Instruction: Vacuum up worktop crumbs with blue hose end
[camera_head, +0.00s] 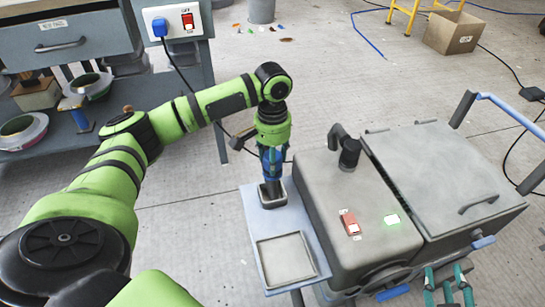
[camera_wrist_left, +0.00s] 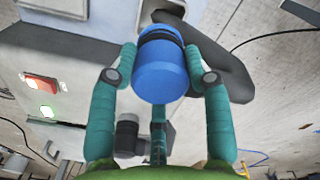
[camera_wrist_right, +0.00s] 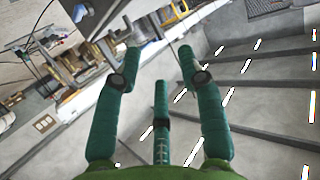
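The blue hose end (camera_wrist_left: 160,72) is between the teal fingers of my left gripper (camera_wrist_left: 160,60), which touch it on both sides. In the head view my left gripper (camera_head: 272,160) points down over a small square holder (camera_head: 268,203) on the side shelf of a grey machine (camera_head: 325,190). A dark part below the fingers meets the holder; whether it is seated or lifted is unclear. The machine has a red switch (camera_head: 350,222) and a lit green light (camera_head: 391,219). My right gripper (camera_head: 450,292) is at bottom right; its wrist view (camera_wrist_right: 155,60) shows its fingers apart and empty. I cannot make out worktop crumbs.
A shallow tray (camera_head: 262,268) lies on the side shelf. A workbench (camera_head: 70,45) at left carries a power box (camera_head: 180,18) with a blue plug. Coloured bits (camera_head: 265,29) lie on the far floor near a bucket (camera_head: 261,10). A cardboard box (camera_head: 452,33) stands back right.

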